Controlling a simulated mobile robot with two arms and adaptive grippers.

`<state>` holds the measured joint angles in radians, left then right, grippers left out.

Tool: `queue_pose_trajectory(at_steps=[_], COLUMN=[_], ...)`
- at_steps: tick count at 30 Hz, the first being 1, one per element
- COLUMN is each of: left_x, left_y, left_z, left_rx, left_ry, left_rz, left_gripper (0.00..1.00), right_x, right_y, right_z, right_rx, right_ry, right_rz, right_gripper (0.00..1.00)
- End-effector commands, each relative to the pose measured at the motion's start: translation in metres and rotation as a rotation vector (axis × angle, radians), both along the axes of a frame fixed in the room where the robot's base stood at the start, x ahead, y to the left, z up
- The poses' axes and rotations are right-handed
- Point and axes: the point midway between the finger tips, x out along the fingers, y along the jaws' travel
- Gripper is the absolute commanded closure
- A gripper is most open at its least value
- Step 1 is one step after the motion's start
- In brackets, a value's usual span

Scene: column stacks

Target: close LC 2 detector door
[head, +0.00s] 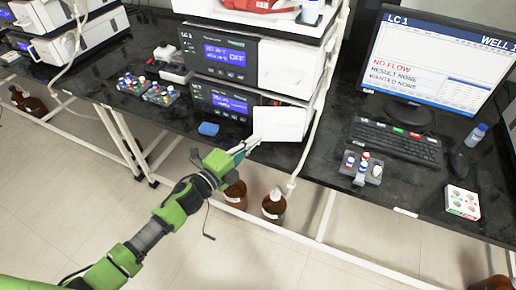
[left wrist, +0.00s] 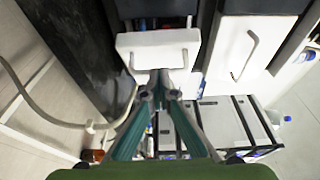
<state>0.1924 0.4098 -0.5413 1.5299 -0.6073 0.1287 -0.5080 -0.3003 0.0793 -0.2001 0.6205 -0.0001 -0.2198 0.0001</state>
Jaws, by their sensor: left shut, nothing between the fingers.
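In the head view, a white door panel (head: 281,123) stands out from the right part of the lower instrument (head: 222,101) in the middle stack. The readable label on this stack looks like LC 1; I cannot read an LC 2 label. My left gripper (head: 243,149) is shut and empty at the panel's lower left edge; I cannot tell whether it touches. In the left wrist view, its closed fingers (left wrist: 160,88) point at a white piece (left wrist: 158,43) straight ahead. A white panel with a curved handle (left wrist: 246,48) is to the right. My right gripper is not in view.
A keyboard (head: 395,141) and monitor (head: 440,58) stand to the right. Brown bottles (head: 273,205) stand below the bench edge. A pale tube (head: 311,125) hangs right of the panel.

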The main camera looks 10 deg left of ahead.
Motion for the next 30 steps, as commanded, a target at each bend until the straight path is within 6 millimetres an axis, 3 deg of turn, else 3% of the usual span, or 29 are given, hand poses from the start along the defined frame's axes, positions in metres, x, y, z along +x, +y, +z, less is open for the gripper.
queue_pose_trajectory(at_steps=[10,15,30], left_x=[0.036,0.047,0.057], left_y=[0.014,0.014,0.015], left_z=[-0.002,-0.002,0.0], left_rx=[0.004,0.0,0.0], left_ry=[-0.003,-0.001,0.0], left_rz=[-0.216,-0.217,-0.215], left_gripper=[1.0,1.0,1.0], right_x=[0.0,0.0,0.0], right_y=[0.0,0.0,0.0], right_z=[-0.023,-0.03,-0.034], right_rx=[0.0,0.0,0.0], right_ry=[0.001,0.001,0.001], right_rz=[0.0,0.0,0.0], right_gripper=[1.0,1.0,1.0])
